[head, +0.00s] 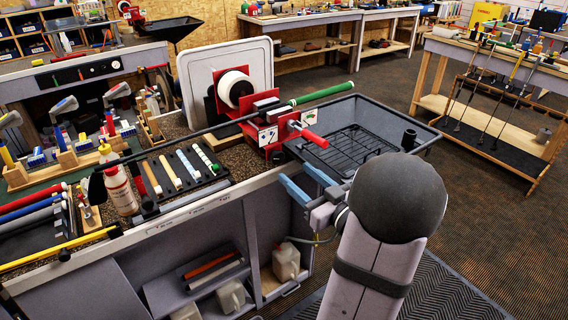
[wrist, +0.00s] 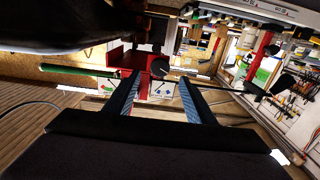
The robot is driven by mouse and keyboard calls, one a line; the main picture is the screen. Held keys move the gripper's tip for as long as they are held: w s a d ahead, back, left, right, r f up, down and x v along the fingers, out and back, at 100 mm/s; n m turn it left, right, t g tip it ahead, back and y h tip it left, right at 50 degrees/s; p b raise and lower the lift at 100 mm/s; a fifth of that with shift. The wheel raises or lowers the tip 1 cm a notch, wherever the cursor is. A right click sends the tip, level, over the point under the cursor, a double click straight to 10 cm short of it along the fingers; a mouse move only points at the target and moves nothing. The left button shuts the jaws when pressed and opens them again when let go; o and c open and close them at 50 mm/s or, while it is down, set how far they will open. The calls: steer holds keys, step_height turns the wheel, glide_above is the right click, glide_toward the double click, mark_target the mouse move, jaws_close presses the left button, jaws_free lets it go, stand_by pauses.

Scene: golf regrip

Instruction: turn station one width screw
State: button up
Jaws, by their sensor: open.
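In the head view a red vise (head: 277,151) stands at the edge of the bench, with a red-handled screw (head: 313,138) sticking out toward the tray. I cannot tell for certain that this is the width screw. A club with a green grip (head: 324,93) lies across the top of the vise. My gripper (head: 293,171) has its blue fingers apart and empty, in front of and below the red handle, not touching it. In the wrist view my gripper (wrist: 158,78) is open, with a dark round knob (wrist: 160,69) showing between the fingertips.
A black mesh tray (head: 382,110) is right of the vise. Two white picture cards (head: 267,136) are on the vise front. A club rack (head: 495,110) stands at the right.

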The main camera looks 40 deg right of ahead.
mark_target(279, 159)
steer(key=shift+w+p, duration=0.9)
steer(key=shift+w, duration=2.55)
steer(key=c, duration=1)
